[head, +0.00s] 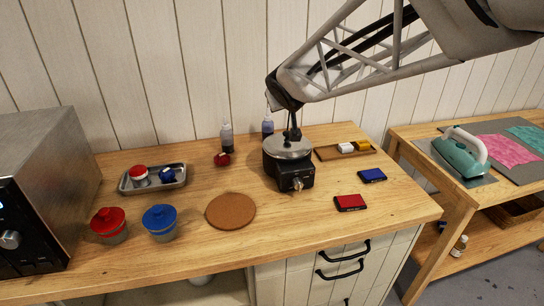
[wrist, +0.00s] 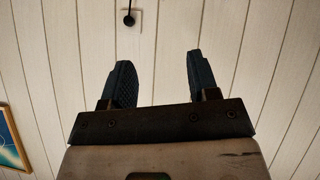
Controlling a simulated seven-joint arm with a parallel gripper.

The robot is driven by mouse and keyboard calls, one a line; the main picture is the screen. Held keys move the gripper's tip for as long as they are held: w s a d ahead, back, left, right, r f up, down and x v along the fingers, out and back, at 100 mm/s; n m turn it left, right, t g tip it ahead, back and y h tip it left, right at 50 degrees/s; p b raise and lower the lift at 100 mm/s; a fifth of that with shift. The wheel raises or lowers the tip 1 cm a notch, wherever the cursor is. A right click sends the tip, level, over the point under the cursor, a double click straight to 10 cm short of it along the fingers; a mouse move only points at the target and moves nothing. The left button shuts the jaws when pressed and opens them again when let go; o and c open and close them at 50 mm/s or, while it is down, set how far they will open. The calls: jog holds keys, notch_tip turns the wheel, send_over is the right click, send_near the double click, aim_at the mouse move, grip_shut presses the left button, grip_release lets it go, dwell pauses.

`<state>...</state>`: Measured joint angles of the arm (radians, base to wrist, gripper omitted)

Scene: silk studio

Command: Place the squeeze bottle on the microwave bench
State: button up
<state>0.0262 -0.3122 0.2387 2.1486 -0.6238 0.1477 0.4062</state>
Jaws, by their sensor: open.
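A small pale bottle (head: 459,245) with a dark cap is low at the right bench; I cannot tell which bottle is the squeeze bottle. My gripper shows in the wrist view (wrist: 157,62), its dark fingers apart with nothing between them, facing the plank wall. In the head view the arm ends above the pot, and its dark end is too small to make out the fingers.
The microwave (head: 45,185) fills the left end. A lidded pot (head: 288,150) on a black burner (head: 290,178) stands mid-bench. A metal tray (head: 178,183), red jar (head: 109,224), blue jar (head: 160,222) and cork mat (head: 230,211) lie left. An iron (head: 460,155) is on the right bench.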

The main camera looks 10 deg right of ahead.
jog(key=s+a+f+g, duration=0.1)
jog(key=s+f+g, duration=0.1)
jog(key=s, duration=0.9)
jog(key=s+a+f+m+g+y, duration=0.1)
jog(key=s+f+g, duration=0.2)
jog(key=s, duration=0.8)
jog(key=s+f+g, duration=0.3)
jog(key=s, duration=0.8)
jog(key=shift+s+a+f+m+y, duration=0.25)
jog(key=shift+s+a+m+y, duration=0.05)
jog(key=shift+s+a+m, duration=0.1)
